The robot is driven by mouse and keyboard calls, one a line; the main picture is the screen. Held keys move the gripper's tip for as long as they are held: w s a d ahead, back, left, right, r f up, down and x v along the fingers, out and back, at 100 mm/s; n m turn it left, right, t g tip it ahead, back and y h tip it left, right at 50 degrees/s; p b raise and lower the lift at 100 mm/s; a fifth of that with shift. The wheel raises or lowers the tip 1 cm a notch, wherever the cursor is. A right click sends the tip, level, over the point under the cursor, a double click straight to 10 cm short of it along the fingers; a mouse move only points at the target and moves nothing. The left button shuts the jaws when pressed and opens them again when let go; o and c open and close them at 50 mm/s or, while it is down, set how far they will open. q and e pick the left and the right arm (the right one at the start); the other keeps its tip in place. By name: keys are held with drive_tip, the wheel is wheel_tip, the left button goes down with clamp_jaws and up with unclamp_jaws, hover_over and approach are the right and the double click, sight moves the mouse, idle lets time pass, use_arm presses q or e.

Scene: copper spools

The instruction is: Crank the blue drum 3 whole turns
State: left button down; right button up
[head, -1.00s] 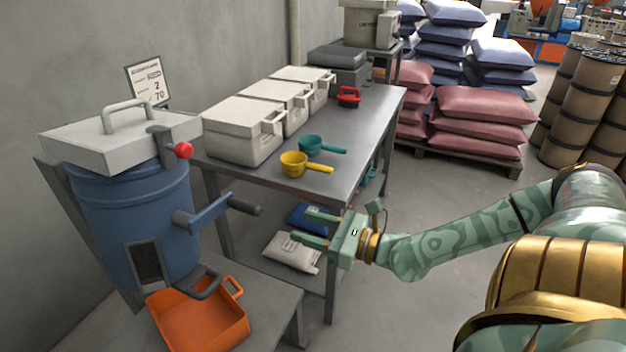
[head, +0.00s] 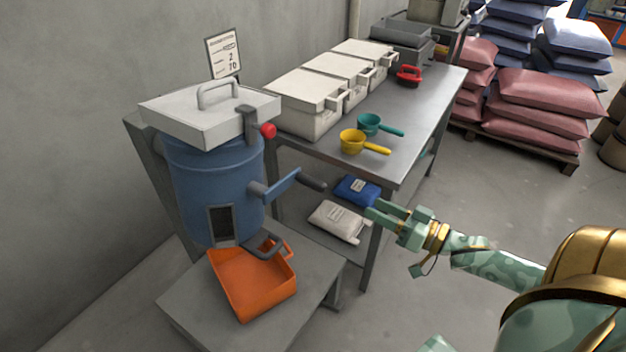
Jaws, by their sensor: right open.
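The blue drum (head: 190,195) stands at the left under a light grey lid (head: 215,120) with a handle on top. A red-knobbed latch (head: 267,131) is at the lid's right edge. The blue crank arm (head: 280,187) comes out of the drum's right side and ends in a dark grip (head: 312,180). My right gripper (head: 372,211) is open and empty, pointing left. In the picture it is to the right of and below the crank grip, apart from it. My left gripper is not in view.
An orange bin (head: 262,307) sits below the drum on a grey stand (head: 190,307). A metal table (head: 425,125) holds white boxes (head: 300,112), a yellow scoop (head: 352,141) and a teal scoop (head: 370,122). Bags lie on its lower shelf, close behind my right gripper.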

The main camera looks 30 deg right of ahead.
sight(317, 186)
drive_tip(key=w+a+n+b, duration=0.1)
drive_tip(key=w+a, duration=0.1)
drive_tip(key=w, duration=0.2)
drive_tip(key=w+a+n+b, duration=0.2)
drive_tip(key=w, duration=0.3)
drive_tip(key=w+a+f+n+b, duration=0.1)
drive_tip(key=w+a, duration=0.1)
drive_tip(key=w, duration=0.3)
drive_tip(key=shift+w+a+n+g, duration=0.1)
drive_tip(key=shift+n+g, duration=0.2)
drive_tip(key=shift+n, duration=0.1)
drive_tip(key=shift+w+a+r, duration=0.1)
drive_tip(key=shift+w+a, duration=0.1)
drive_tip(key=shift+w, duration=0.2)
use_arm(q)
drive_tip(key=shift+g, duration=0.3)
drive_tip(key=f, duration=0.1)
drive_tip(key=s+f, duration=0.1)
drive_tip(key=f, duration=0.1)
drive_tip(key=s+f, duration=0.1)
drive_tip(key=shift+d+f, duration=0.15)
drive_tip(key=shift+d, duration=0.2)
use_arm(e)
clamp_jaws()
